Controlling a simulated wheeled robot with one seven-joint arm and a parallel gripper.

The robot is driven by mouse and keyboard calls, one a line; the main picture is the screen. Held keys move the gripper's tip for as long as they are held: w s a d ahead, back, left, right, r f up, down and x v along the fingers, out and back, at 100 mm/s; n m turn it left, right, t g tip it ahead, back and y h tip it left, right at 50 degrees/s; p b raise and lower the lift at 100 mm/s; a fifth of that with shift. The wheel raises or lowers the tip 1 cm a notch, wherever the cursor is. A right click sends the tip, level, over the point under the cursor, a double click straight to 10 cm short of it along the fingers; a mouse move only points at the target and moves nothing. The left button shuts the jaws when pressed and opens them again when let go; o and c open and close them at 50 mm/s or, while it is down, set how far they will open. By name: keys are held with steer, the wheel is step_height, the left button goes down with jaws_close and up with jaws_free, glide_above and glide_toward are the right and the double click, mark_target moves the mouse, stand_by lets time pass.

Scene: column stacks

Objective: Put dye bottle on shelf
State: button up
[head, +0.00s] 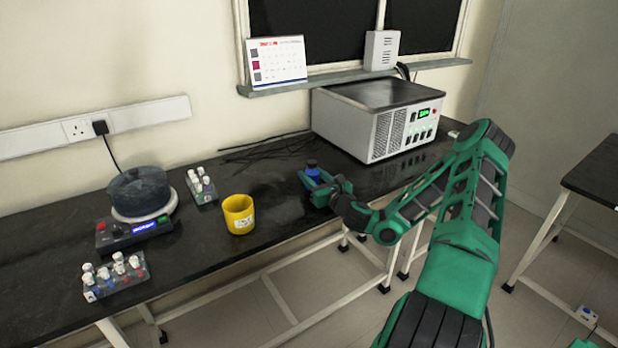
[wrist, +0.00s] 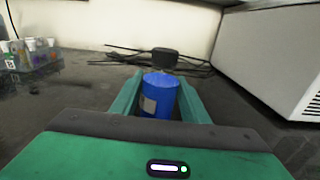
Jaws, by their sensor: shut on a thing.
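In the wrist view the dye bottle (wrist: 160,92) stands upright between my two green fingers. In the head view the dye bottle (head: 313,172) shows at my gripper (head: 318,184), over the dark bench near its front edge. My gripper is shut on the bottle; I cannot tell whether the bottle's base touches the bench. The shelf (head: 345,79) is a narrow grey ledge under the window, behind the bench. A calendar and a white box stand on it.
The large white instrument (head: 378,118) stands right of my gripper, below the shelf. A yellow cup (head: 238,214) is to the left. Vial racks (head: 115,276) and a hotplate with a dark pot (head: 139,190) are farther left. Black cables (head: 262,148) lie behind. The shelf's middle is clear.

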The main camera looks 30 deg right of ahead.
steer(key=shift+f, duration=0.1)
steer(key=o, duration=1.2)
